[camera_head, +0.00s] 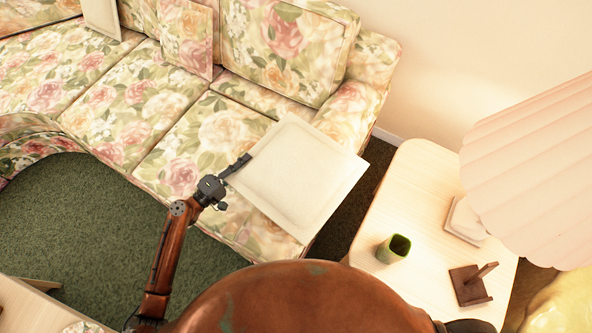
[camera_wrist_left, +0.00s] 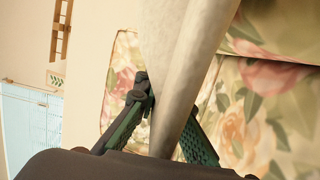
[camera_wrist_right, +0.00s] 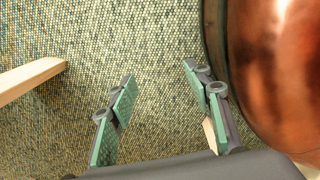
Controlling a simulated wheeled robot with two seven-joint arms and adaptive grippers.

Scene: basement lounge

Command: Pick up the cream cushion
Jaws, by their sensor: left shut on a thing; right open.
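The cream cushion (camera_head: 298,178) is a square pad over the right end of the floral sofa, its right corner reaching past the sofa toward the side table. My left gripper (camera_head: 236,168) is shut on the cushion's left edge. In the left wrist view the cushion (camera_wrist_left: 184,65) stands edge-on between the fingers of my left gripper (camera_wrist_left: 168,110). Whether the cushion still touches the seat is not clear. My right gripper (camera_wrist_right: 158,85) is open and empty above the carpet in the right wrist view.
The floral sofa (camera_head: 128,95) carries a second pale cushion (camera_head: 102,14) at the upper left. A light wood side table (camera_head: 425,190) at the right bears a green cup (camera_head: 393,249), a brown wooden stand (camera_head: 470,286) and a pink lampshade (camera_head: 530,170). Green carpet (camera_head: 80,220) is open at the left.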

